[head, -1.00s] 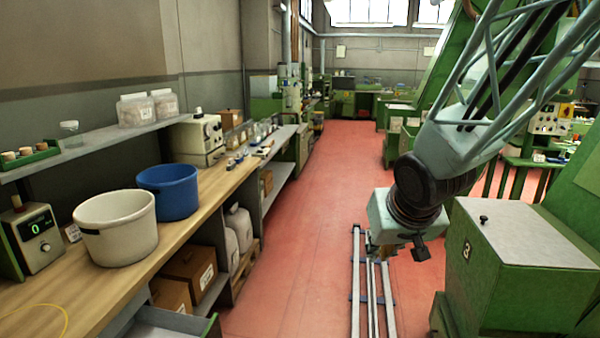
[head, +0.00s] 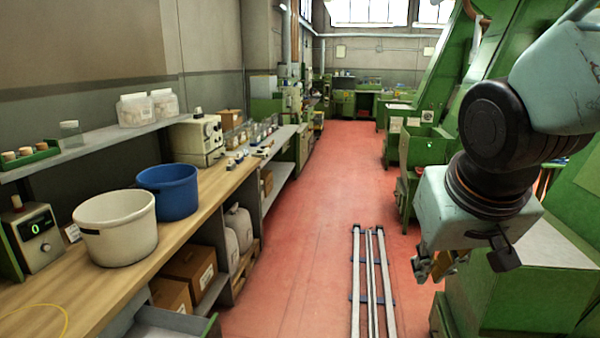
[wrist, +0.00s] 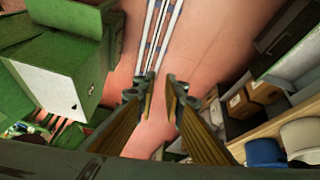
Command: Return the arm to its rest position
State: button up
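My arm hangs from the upper right in the head view, over the green cabinet with a pale top (head: 555,258). My gripper (head: 432,268) points down beside the cabinet's left edge, above the red floor, partly hidden by its own wrist housing. In the wrist view my gripper (wrist: 158,82) has its two fingers apart with a clear gap. Nothing is between them; only red floor shows beyond. No cork is held.
Floor rails (head: 371,290) run along the aisle left of my gripper. The wooden bench (head: 215,195) at left carries a white bucket (head: 117,235) and a blue bucket (head: 170,195). Corks sit in a green tray (head: 40,157) on the shelf.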

jog(key=s+a+r, duration=0.1)
jog(key=s, duration=0.9)
jog(key=s+a+r+g+y, duration=0.1)
jog(key=s+r, duration=0.1)
jog(key=s, duration=0.8)
jog(key=shift+g, duration=0.3)
